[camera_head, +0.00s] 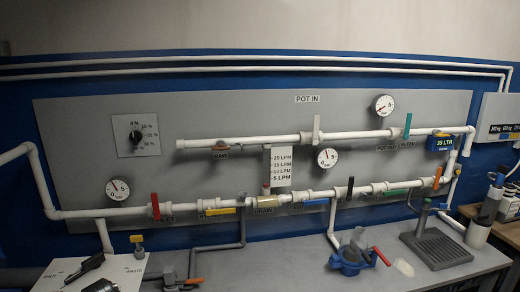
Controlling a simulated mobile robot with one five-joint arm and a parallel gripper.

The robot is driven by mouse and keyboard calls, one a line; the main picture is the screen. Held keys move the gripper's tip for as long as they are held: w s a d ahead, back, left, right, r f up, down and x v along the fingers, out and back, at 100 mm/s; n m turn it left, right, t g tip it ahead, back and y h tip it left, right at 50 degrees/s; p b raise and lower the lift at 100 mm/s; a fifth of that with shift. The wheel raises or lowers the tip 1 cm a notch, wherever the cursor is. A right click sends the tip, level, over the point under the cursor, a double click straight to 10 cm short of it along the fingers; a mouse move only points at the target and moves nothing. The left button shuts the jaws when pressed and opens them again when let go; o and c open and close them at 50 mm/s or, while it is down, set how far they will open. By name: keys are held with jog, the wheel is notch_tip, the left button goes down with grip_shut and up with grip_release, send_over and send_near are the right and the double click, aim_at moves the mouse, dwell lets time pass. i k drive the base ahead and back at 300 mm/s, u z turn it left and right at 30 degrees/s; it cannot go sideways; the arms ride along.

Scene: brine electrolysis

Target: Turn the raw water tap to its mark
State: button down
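My gripper cannot be made out in this view, and nothing touches the tap.
A pale upright lever (316,129) and a green lever (407,126) stand further right on the same pipe. A flow scale (281,166) hangs below. The lower pipe (105,212) carries several coloured levers. A blue clamp-like device (350,261) stands on the grey bench (265,270).

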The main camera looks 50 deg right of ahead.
aim_at(220, 147)
jog(key=z, duration=2.45)
jog(key=k, duration=1.25)
jog(key=u, duration=1.75)
jog(key=i, duration=1.05)
